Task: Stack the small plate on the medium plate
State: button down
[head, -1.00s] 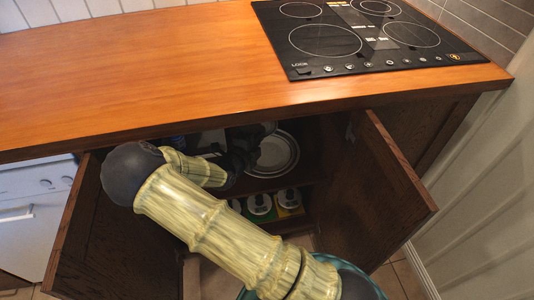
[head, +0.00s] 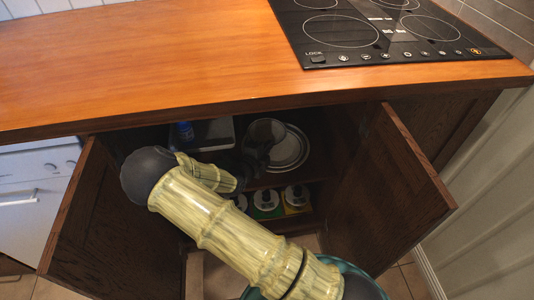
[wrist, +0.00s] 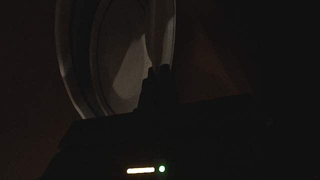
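A round pale plate (head: 292,150), which looks like the medium plate, sits on the upper cabinet shelf. It also shows in the wrist view (wrist: 108,62), dimly. A smaller, darker plate (head: 266,130), which looks like the small plate, is tilted beside and partly in front of it. In the wrist view the small plate (wrist: 163,35) is seen nearly edge-on, with its lower end at my fingertips. My gripper (wrist: 155,82) appears shut on its rim. The gripper's fingers are very dark in the head view (head: 256,160). I cannot tell whether the plates touch.
Both cabinet doors, left (head: 90,220) and right (head: 390,200), stand open around my arm. The counter (head: 170,60) overhangs the opening. A grey tray-like object (head: 212,134) and a blue item (head: 185,131) are on the shelf. Several jars (head: 266,201) stand below.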

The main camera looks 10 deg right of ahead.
notch_tip(320, 180, down, 3)
jog(key=shift+r+b, duration=0.1)
jog(key=shift+b, duration=0.35)
jog(key=c, duration=2)
grip_release()
jog(key=shift+o, duration=0.2)
